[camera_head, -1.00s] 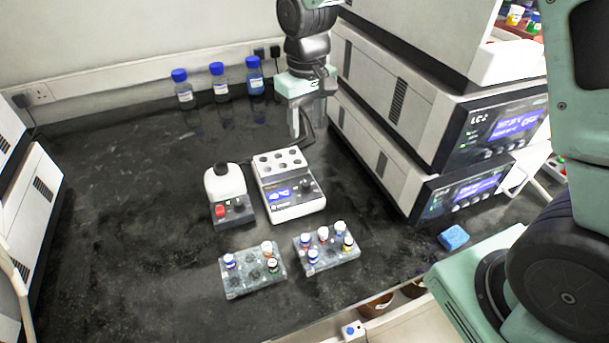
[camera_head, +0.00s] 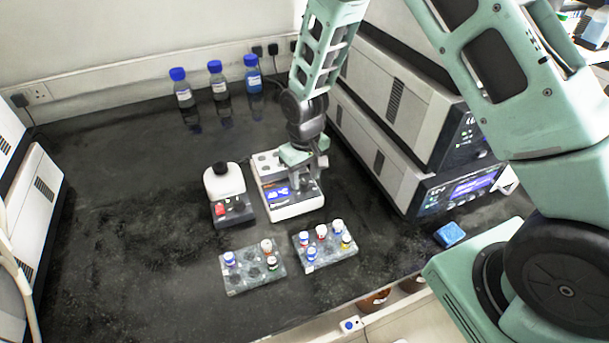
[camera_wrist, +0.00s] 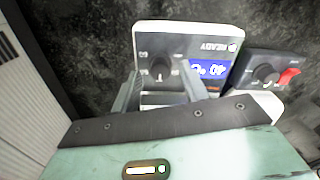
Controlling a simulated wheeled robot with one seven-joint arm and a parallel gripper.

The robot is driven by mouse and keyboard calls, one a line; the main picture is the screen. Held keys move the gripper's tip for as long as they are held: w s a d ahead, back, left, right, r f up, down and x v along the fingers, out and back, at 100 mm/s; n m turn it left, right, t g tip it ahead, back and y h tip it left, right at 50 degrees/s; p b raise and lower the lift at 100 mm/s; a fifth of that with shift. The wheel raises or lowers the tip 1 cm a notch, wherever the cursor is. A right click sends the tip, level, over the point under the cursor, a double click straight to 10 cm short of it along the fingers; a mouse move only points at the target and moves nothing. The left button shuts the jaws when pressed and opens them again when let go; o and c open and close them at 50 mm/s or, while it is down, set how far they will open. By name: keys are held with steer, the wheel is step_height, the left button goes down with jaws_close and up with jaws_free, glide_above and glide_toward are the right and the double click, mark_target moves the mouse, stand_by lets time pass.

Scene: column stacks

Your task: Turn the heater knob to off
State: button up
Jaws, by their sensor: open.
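The heater (camera_head: 297,208) is a white block with a dark front panel and a blue screen. It stands mid-bench. In the wrist view, its dark knob (camera_wrist: 160,70) sits on the panel (camera_wrist: 183,48), left of the blue screen (camera_wrist: 208,70) and near the word READY. My gripper (camera_head: 306,184) is over the heater's front right and hides the knob in the head view. In the wrist view, my gripper (camera_wrist: 161,78) is open, with one finger on each side of the knob. I cannot tell whether either finger touches it.
A small white mixer (camera_head: 224,184) with a red switch stands just left of the heater. Two vial racks (camera_head: 238,280) (camera_head: 318,262) lie in front. Stacked instruments (camera_head: 385,150) rise at the right. Blue-capped bottles (camera_head: 218,88) stand at the back.

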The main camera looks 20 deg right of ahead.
steer(key=shift+f, duration=0.5)
jaws_close()
